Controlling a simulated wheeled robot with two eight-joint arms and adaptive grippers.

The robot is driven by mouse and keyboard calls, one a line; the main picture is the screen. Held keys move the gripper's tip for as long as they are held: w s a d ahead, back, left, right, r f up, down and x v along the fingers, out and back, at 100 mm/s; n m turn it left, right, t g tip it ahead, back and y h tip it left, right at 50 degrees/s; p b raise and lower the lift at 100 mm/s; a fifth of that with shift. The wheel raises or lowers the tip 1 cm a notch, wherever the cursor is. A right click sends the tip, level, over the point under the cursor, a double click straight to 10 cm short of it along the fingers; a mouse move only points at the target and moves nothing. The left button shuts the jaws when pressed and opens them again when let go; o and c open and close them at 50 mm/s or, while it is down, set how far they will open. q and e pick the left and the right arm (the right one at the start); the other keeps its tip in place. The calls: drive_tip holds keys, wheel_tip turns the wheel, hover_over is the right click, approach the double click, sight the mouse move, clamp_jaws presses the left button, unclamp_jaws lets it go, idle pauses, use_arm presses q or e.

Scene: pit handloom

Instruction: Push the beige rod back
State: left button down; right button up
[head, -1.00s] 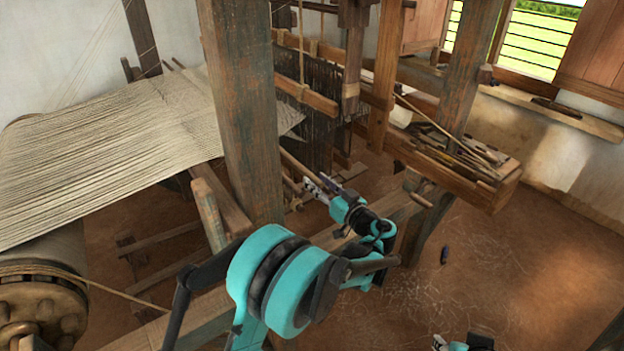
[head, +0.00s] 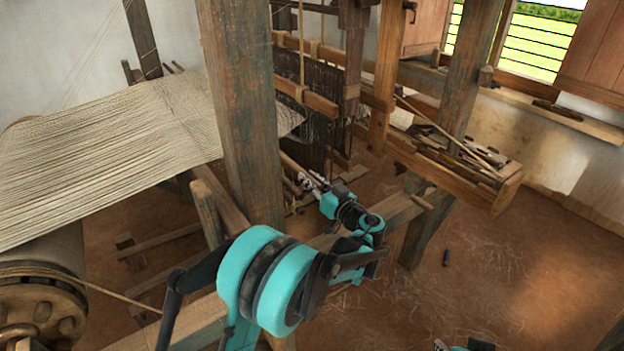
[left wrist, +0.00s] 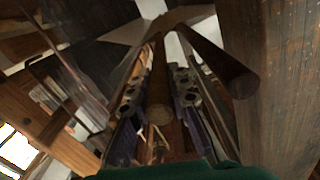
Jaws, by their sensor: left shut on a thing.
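The beige rod (head: 290,164) points away from me in the head view, just right of the thick upright post, toward the loom's dark heddles. My left gripper (head: 309,183) is at the rod's near end. In the left wrist view the rod's round end (left wrist: 160,114) shows between the two fingers of the left gripper (left wrist: 157,92), which is shut on it. Part of my right arm (head: 466,345) shows at the bottom edge; the state of its gripper cannot be made out.
A thick wooden post (head: 241,110) stands close left of the left gripper. A pale warp sheet (head: 100,145) stretches at the left. A wooden trough (head: 465,187) with sticks sits at the right. A darker round bar (left wrist: 238,82) is beside the fingers. The earthen floor (head: 500,250) is open at the lower right.

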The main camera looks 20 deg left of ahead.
use_arm(q)
drive_tip(key=shift+s+a+f, duration=0.1)
drive_tip(key=shift+s+a, duration=0.35)
drive_tip(key=shift+s, duration=0.15)
drive_tip(key=c, duration=1.4)
unclamp_jaws()
